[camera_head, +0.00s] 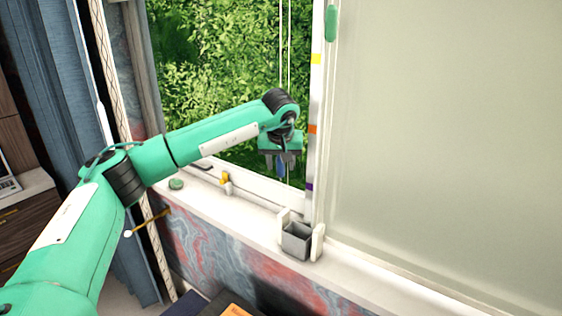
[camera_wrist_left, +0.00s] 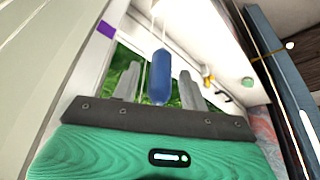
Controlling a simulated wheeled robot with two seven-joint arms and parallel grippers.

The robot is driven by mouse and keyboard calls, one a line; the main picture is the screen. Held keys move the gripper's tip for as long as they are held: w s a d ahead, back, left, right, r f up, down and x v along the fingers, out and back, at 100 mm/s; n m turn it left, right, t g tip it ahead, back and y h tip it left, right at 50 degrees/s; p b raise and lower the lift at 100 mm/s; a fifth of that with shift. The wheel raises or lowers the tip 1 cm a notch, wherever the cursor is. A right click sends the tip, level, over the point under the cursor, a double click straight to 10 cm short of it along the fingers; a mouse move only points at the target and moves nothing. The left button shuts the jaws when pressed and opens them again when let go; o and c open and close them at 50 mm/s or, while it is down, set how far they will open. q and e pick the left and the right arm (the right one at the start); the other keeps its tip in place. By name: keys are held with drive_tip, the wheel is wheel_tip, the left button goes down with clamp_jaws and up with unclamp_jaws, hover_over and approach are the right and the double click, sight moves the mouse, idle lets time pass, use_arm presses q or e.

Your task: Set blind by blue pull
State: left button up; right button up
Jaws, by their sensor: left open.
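The blue pull (camera_head: 281,170) is a small capsule hanging on a thin cord (camera_head: 290,60) in front of the window. It shows large in the left wrist view (camera_wrist_left: 160,76), hanging upright between the two grey fingers. My left gripper (camera_head: 280,173) points down and is open around the pull. Gaps show between the pull and both fingers in the left wrist view, so no grip is seen. In the head view the gripper hides the top of the pull. I cannot make out the blind's lower edge. My right gripper is out of view.
The window frame carries yellow (camera_head: 316,59), orange (camera_head: 312,129) and purple (camera_head: 309,187) marks. A green capsule (camera_head: 331,22) hangs at the top. A grey box (camera_head: 297,240) and yellow hook (camera_head: 225,180) are near the sill. A pale panel (camera_head: 450,130) fills the right.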

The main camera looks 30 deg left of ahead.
use_arm(q)
drive_tip(key=shift+w+a+f, duration=0.1)
drive_tip(key=shift+w+f, duration=0.15)
drive_tip(key=shift+f, duration=0.35)
clamp_jaws()
wheel_tip(320, 180, up, 28)
drive_tip(key=p, duration=1.4)
drive_tip(key=shift+f, duration=0.15)
unclamp_jaws()
drive_tip(key=shift+f, duration=0.1)
